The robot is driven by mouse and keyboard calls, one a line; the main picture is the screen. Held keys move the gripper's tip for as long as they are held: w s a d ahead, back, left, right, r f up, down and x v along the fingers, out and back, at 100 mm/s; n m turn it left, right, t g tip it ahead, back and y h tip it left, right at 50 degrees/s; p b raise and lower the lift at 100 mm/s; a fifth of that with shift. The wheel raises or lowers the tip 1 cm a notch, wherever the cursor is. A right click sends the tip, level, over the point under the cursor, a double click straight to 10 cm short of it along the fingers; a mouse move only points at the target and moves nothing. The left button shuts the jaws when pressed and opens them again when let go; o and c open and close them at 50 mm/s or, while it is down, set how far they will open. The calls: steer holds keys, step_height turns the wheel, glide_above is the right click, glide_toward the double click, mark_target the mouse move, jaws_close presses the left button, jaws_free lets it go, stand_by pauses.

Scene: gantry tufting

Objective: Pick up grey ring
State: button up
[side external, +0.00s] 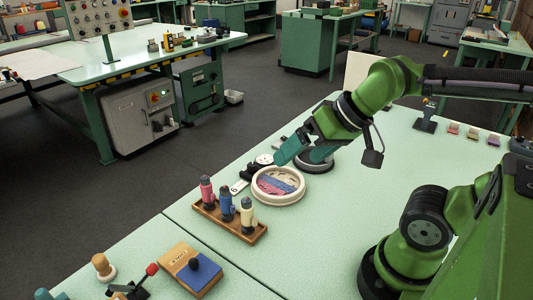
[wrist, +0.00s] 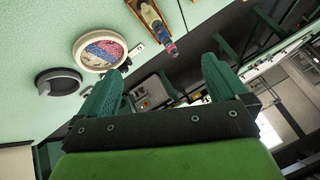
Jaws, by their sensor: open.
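A dark grey ring-shaped piece (side external: 318,167) lies flat on the pale green table, partly hidden behind my gripper in the side view. In the wrist view the grey ring (wrist: 58,92) is at the left, with a lighter grey part on its left side. My gripper (side external: 282,160) is above the table, tilted, near the grey ring and a white round frame. In the wrist view my gripper (wrist: 161,66) has its two green fingers wide apart with nothing between them. The grey ring lies outside the fingers, to their left.
The white round frame (side external: 278,199) with pink and blue inside lies next to the grey ring. A wooden rack (side external: 229,221) holds pink, blue and cream bottles. A wooden block with a blue pad (side external: 190,270) and small tools are at the front left. The table's right middle is clear.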

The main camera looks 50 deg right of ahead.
steer(key=shift+c, duration=0.3)
steer(key=c, duration=0.5)
